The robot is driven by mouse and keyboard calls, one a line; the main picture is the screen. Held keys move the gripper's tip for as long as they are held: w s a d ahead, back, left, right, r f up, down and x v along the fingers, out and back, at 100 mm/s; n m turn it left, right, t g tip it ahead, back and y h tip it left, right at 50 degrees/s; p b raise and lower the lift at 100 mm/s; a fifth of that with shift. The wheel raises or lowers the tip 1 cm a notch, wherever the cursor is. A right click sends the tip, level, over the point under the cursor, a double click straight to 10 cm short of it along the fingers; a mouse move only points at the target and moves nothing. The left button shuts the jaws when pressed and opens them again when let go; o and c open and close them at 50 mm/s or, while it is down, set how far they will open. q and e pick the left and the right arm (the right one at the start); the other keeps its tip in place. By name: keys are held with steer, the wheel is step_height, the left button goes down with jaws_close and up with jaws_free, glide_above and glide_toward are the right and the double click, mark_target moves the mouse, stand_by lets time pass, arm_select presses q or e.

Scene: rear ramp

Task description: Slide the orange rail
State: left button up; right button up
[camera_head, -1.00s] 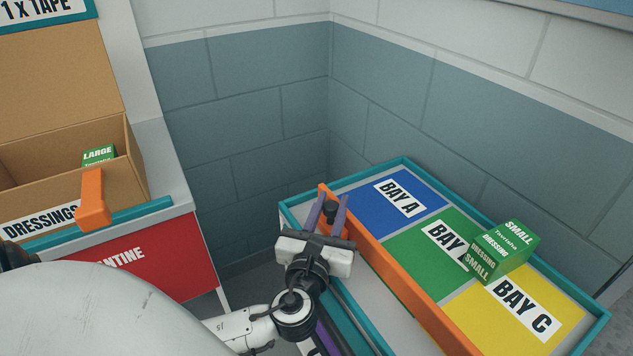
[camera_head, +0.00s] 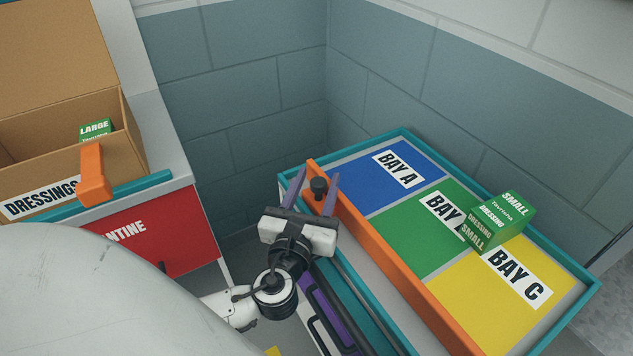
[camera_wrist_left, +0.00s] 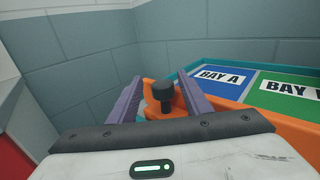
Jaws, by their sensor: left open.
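The orange rail (camera_head: 372,250) runs along the near-left side of the bay tray, beside the coloured bays. A black knob (camera_head: 319,186) stands at its far end. My left gripper (camera_head: 317,184) is open, its two purple fingers on either side of the knob. In the left wrist view, the knob (camera_wrist_left: 163,92) sits between the open fingers (camera_wrist_left: 160,95), with a visible gap on each side; the orange rail (camera_wrist_left: 240,122) lies behind it. I cannot tell whether a finger touches the rail. My right gripper is not in view.
The teal-edged tray (camera_head: 403,133) holds blue Bay A (camera_head: 365,190), green Bay B (camera_head: 400,235) and yellow Bay C (camera_head: 480,310). A green SMALL dressing box (camera_head: 500,222) sits across Bays B and C. A DRESSINGS carton (camera_head: 118,170) stands left. Walls close off the back.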

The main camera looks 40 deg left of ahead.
arm_select(q)
steer(key=b+v, duration=0.1)
steer(key=v, duration=0.9)
steer(key=shift+s, duration=0.15)
steer(key=shift+f, duration=0.1)
